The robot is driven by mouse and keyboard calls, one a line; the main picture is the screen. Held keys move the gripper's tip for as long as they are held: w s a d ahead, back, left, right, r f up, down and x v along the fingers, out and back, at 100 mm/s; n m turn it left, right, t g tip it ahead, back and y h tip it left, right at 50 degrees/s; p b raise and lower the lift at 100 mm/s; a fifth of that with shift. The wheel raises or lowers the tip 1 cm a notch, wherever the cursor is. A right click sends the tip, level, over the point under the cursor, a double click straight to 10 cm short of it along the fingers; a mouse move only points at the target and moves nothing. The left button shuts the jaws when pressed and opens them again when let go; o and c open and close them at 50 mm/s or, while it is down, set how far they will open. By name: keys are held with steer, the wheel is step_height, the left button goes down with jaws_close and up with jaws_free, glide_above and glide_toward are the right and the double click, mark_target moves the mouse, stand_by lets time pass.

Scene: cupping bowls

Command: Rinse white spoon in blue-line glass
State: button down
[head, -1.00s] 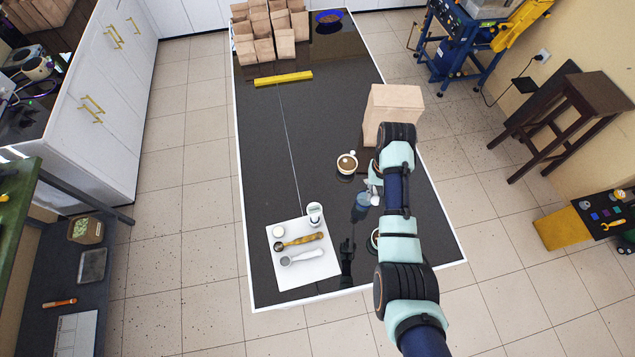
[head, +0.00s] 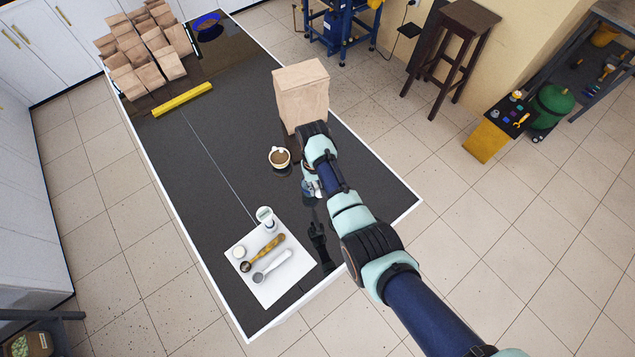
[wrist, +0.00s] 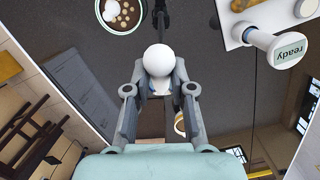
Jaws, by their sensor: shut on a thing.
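My gripper (head: 311,184) is low over the table's right half. In the wrist view, my gripper (wrist: 158,85) is shut on a white, round-ended thing (wrist: 158,58); I cannot tell from its shape that it is a spoon. A bluish thing (head: 311,193) shows just below my gripper in the head view. It is mostly hidden, and I cannot make out a blue line or a rim. A pale spoon (head: 272,266) lies on a white mat (head: 285,283) beside a brown-and-gold spoon (head: 262,252).
A bowl of brown liquid and foam (wrist: 121,14) is nearby. The table's left middle is clear.

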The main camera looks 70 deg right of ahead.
step_height(320, 180, down, 4)
steer(key=b, duration=0.3)
steer(key=shift+f, duration=0.1)
stand_by(1.1)
